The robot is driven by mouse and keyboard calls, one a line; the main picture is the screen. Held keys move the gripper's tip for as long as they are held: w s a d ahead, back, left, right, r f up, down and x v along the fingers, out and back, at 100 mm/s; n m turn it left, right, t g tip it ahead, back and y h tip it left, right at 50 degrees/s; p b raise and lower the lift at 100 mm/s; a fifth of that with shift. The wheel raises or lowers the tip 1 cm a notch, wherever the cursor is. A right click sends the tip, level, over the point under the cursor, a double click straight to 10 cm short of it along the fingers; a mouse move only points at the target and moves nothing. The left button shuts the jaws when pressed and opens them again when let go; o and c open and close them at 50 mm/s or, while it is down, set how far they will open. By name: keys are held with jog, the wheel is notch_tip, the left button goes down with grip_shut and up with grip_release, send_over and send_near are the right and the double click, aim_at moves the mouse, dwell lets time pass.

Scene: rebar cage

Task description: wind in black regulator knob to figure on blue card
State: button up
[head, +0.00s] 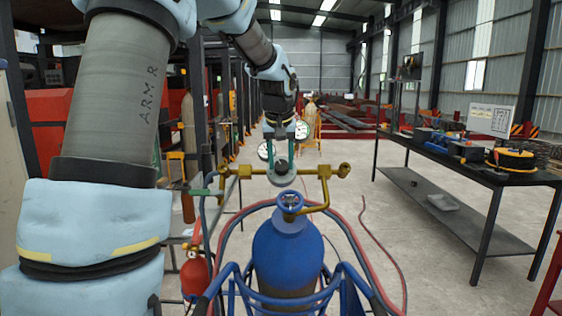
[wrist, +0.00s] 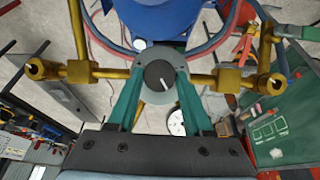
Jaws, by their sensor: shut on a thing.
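The black regulator knob (wrist: 160,75) sits in a grey round collar at the middle of the brass regulator (head: 245,171). Its white pointer line points down and slightly right in the wrist view. My gripper (head: 282,162) reaches down to the knob from above. Its two teal fingers are shut on the knob, one on each side. Two round gauges, one at the left (head: 265,150) and one at the right (head: 301,130), stand behind the fingers; their readings are too small to tell. I cannot make out a blue card.
A blue gas cylinder (head: 287,255) with a blue handwheel (head: 290,202) stands in a blue cart below the regulator. Red and blue hoses curve around it. A red extinguisher (head: 194,276) is at left. A black workbench (head: 400,145) with a white board (head: 490,119) stands at right across open floor.

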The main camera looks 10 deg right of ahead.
grip_shut()
jog(key=shift+m+b, duration=0.3)
jog(key=o, duration=1.1)
grip_release()
jog(key=shift+o, duration=0.2)
jog(key=d+b+v, duration=0.1)
jog(key=b+v, duration=0.2)
jog(key=v, duration=0.7)
jog(key=shift+s+a+r, duration=0.25)
jog(key=shift+a+r, duration=0.1)
jog(key=shift+a, duration=0.1)
